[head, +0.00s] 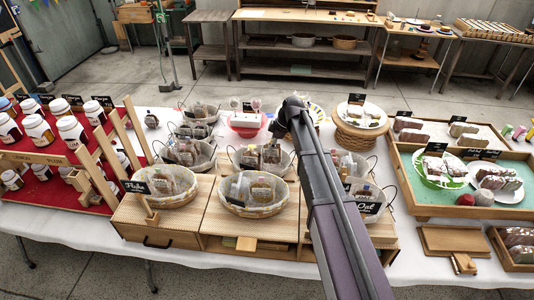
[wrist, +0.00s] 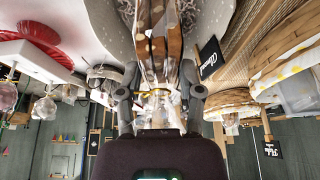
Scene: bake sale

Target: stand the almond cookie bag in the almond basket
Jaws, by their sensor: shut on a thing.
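My gripper (head: 288,118) hangs over the middle of the display table. The wrist view shows its fingers (wrist: 160,103) on both sides of a clear cookie bag (wrist: 160,48) with brown cookies and a yellow tie. The gripper is shut on the bag near its tied neck. The arm hides the bag in the head view. A black sign that appears to read "Almond" (wrist: 211,57) stands just right of the bag in the wrist view. Lined wicker baskets (wrist: 236,103) lie farther right there; I cannot tell which is the almond one.
Wicker baskets with bagged cookies, such as the front middle one (head: 258,212), fill wooden risers (head: 240,222). A red jar rack (head: 60,185) stands left, a green tray (head: 405,170) right.

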